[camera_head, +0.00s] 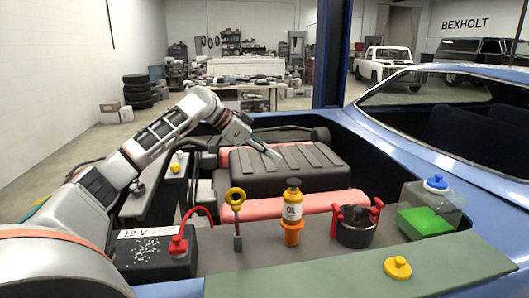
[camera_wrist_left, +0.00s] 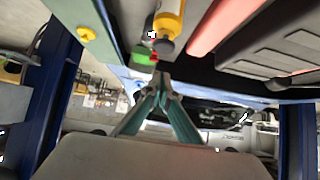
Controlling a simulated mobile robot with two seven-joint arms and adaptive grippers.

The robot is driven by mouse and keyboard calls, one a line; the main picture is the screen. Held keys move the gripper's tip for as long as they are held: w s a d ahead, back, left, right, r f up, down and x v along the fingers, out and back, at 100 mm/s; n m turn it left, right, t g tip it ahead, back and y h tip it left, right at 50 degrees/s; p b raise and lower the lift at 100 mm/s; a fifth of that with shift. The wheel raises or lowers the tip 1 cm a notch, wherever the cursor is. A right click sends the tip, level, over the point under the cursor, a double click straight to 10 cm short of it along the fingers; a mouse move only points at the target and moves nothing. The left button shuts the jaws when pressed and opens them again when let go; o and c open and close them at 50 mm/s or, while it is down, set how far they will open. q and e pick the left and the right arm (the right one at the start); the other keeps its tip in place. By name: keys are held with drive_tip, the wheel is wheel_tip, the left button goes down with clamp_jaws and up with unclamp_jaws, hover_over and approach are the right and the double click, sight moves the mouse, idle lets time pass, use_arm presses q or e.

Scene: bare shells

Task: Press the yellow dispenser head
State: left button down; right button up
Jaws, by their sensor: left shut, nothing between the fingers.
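An upright bottle marked OIL (camera_head: 292,211) stands in an orange holder on the front ledge of the engine bay. Its shoulder is yellow, and its top (camera_head: 293,183) looks dark. In the left wrist view, the yellow bottle (camera_wrist_left: 170,14) and its dark top (camera_wrist_left: 166,46) show beyond the fingertips. My left gripper (camera_head: 275,155) is shut and empty, above the black engine cover behind the bottle, apart from it. Its closed fingers (camera_wrist_left: 161,80) also show in the wrist view. My right gripper is not in view.
A yellow-ringed dipstick (camera_head: 236,198) and a black pot with red clamps (camera_head: 356,229) flank the bottle. A battery (camera_head: 150,258) is left, a green-fluid tank (camera_head: 427,216) right. A yellow cap (camera_head: 397,268) sits on the front green panel (camera_head: 330,282).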

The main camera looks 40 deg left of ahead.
sight(293, 180)
use_arm(q)
drive_tip(key=w+f, duration=0.1)
drive_tip(key=f, duration=0.1)
drive_tip(key=w+d+f, duration=0.1)
drive_tip(key=f, duration=0.1)
drive_tip(key=d+f, duration=0.1)
drive_tip(key=f, duration=0.1)
drive_tip(key=shift+w+d+b, duration=0.1)
drive_tip(key=shift+w+b, duration=0.3)
drive_tip(key=shift+f, duration=0.4)
